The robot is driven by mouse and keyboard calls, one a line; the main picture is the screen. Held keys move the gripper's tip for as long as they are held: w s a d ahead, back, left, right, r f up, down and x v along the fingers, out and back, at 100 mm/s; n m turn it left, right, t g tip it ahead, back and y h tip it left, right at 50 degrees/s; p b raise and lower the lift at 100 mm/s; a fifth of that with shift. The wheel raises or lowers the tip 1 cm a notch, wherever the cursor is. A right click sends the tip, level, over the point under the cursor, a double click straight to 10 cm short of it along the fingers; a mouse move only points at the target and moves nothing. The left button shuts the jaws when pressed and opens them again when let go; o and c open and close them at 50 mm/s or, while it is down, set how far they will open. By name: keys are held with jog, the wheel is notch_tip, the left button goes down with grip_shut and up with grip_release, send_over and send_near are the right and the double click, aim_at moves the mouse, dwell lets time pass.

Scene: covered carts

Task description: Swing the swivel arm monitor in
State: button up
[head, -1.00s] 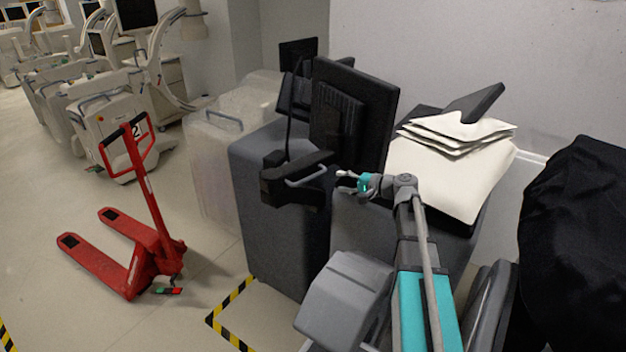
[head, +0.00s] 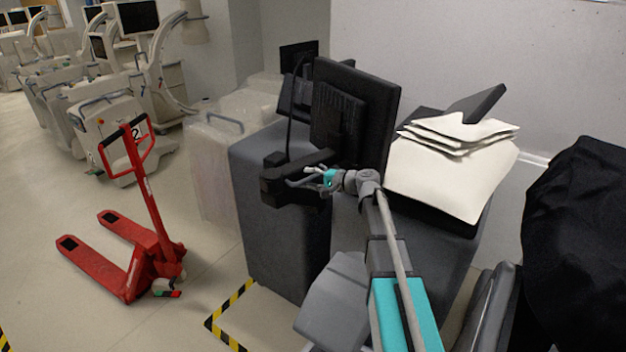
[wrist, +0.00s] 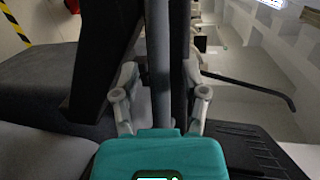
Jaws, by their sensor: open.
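The swivel arm monitor (head: 358,110) is a dark flat screen, seen from its back. It stands over a grey covered cart (head: 270,225) on a black swivel arm (head: 290,180) with a grey loop handle (head: 296,184) at its front. My gripper (head: 312,175) is open at this handle, just below the monitor. In the wrist view, my gripper (wrist: 160,78) has its two fingers on either side of a long dark bar (wrist: 160,50). I cannot tell whether they touch it.
White folded sheets (head: 450,165) lie on the cart to the right. A black covered shape (head: 580,250) stands at the far right. A red pallet jack (head: 140,250) stands on the open floor at left. Hazard tape (head: 230,315) marks the floor near the cart.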

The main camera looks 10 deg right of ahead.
jog(key=shift+c, duration=0.3)
grip_shut()
jog(key=shift+w, duration=0.1)
jog(key=w+n+g+y, duration=0.2)
jog(key=w+n+g, duration=0.1)
jog(key=shift+w+a+g, duration=0.15)
jog(key=shift+g, duration=0.15)
dwell(0.4)
jog(key=shift+o, duration=0.3)
grip_release()
jog(key=shift+s, duration=0.2)
jog(key=shift+f, duration=0.1)
